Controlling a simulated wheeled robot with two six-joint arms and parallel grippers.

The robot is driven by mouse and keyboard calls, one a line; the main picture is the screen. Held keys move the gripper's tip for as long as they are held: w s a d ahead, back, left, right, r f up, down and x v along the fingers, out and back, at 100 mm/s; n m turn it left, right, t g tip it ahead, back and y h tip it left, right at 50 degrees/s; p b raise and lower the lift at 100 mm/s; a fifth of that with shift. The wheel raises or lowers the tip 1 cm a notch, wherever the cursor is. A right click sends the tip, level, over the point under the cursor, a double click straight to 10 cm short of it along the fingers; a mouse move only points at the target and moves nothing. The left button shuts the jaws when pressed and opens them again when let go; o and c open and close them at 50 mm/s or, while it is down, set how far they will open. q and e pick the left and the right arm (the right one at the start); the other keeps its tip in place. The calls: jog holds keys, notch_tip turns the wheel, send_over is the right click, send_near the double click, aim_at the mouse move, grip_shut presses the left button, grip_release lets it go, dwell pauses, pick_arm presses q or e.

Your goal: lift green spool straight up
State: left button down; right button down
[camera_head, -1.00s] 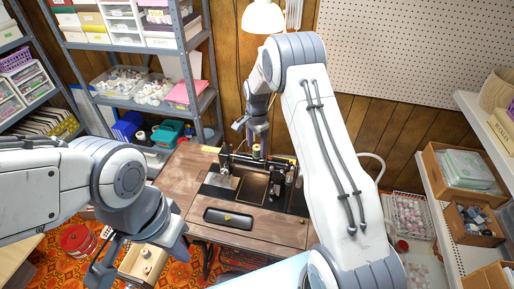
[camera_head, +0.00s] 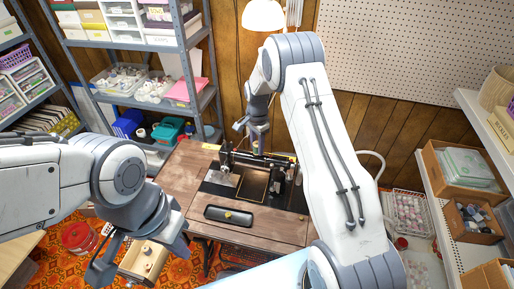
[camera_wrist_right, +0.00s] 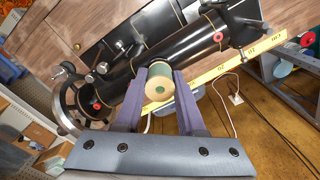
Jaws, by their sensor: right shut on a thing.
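The green spool (camera_wrist_right: 159,78) shows in the right wrist view between the two purple-grey fingers of my right gripper (camera_wrist_right: 158,92). The fingers press on its sides, and its pale end faces the camera. Behind it lies the black sewing machine (camera_wrist_right: 150,72), which also stands on the wooden table in the head view (camera_head: 262,163). In the head view my right gripper (camera_head: 258,146) is over the back of the machine, and the spool there is too small to make out well. My left gripper (camera_head: 138,262) is open at the lower left, away from the machine.
A black tray (camera_head: 228,216) lies at the table's front. A yellow tape measure (camera_wrist_right: 215,70) runs behind the machine in the wrist view. A grey shelf (camera_head: 205,100) stands behind on the left; a pegboard wall is behind.

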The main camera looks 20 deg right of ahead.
jog(key=shift+r, duration=0.35)
notch_tip(320, 180, up, 3)
jog(key=shift+f+b, duration=0.2)
jog(key=shift+b, duration=0.65)
jog(key=s+d+r+p, duration=0.1)
jog(key=s+d+r, duration=0.1)
jog(key=s+r, duration=0.9)
jog(key=shift+s+r, duration=0.25)
jog(key=shift+r, duration=0.7)
